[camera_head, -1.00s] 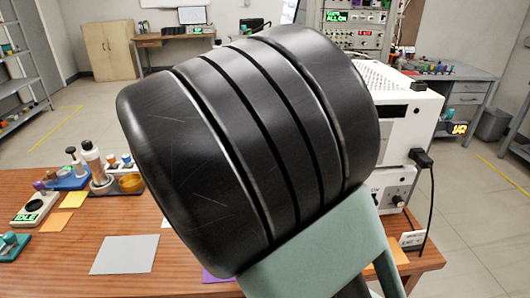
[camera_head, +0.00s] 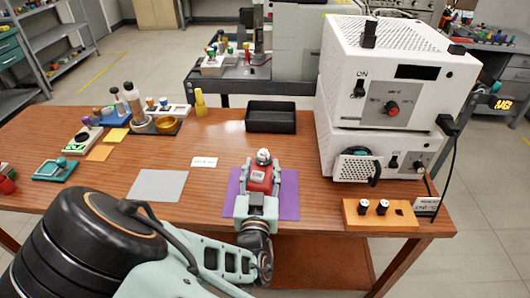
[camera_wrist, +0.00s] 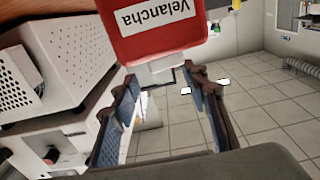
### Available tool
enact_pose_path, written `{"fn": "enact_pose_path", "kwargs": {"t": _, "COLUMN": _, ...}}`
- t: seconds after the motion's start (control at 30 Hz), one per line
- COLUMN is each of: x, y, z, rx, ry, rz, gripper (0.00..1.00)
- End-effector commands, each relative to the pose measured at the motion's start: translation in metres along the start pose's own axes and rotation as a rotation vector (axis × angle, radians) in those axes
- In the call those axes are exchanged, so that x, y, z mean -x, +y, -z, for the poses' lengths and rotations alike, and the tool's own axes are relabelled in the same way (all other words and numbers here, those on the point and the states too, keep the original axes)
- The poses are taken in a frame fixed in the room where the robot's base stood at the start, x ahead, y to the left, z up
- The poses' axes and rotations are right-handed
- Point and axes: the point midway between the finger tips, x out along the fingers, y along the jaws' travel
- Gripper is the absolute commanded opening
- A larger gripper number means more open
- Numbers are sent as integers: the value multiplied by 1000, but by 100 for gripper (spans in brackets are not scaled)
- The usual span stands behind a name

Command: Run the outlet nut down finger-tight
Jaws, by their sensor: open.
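In the head view a small red unit (camera_head: 260,174) with a pale label stands on a purple mat (camera_head: 289,207) at the table's front middle. A round grey-white fitting (camera_head: 263,157) shows at its far end; I cannot tell whether this is the outlet nut. My gripper (camera_head: 261,176) reaches over the mat, its fingers seen on either side of the red unit. In the wrist view the red unit (camera_wrist: 160,25), labelled "Velancha", shows at the top beyond my open fingers (camera_wrist: 163,80). A white part (camera_wrist: 160,64) sticks out from it between the fingertips. Nothing is clearly gripped.
White instrument boxes (camera_head: 390,75) stand stacked at the right, behind an orange block with black knobs (camera_head: 380,212). A black tray (camera_head: 271,117) lies behind the mat. A grey sheet (camera_head: 158,186) and bottles (camera_head: 133,100) are at the left. The table between is mostly clear.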

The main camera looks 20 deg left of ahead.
Motion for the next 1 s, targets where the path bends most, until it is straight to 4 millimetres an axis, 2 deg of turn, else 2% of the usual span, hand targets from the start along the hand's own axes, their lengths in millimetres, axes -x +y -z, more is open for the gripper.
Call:
{"fn": "enact_pose_path", "kwargs": {"t": 0.1, "x": -24, "y": 1, "z": 0, "rx": 2, "ry": 1, "rz": -1, "gripper": 42}}
{"fn": "enact_pose_path", "kwargs": {"t": 0.33, "x": -57, "y": 0, "z": 0, "rx": 0, "ry": 0, "rz": 0, "gripper": 42}}
{"fn": "enact_pose_path", "kwargs": {"t": 0.5, "x": -65, "y": 0, "z": 0, "rx": 0, "ry": -1, "rz": 0, "gripper": 42}}
{"fn": "enact_pose_path", "kwargs": {"t": 0.73, "x": -66, "y": 0, "z": 0, "rx": 0, "ry": -2, "rz": 0, "gripper": 42}}
{"fn": "enact_pose_path", "kwargs": {"t": 0.77, "x": -66, "y": 0, "z": 0, "rx": 0, "ry": -2, "rz": 0, "gripper": 41}}
{"fn": "enact_pose_path", "kwargs": {"t": 1.0, "x": -66, "y": 0, "z": 0, "rx": 0, "ry": -2, "rz": 0, "gripper": 14}}
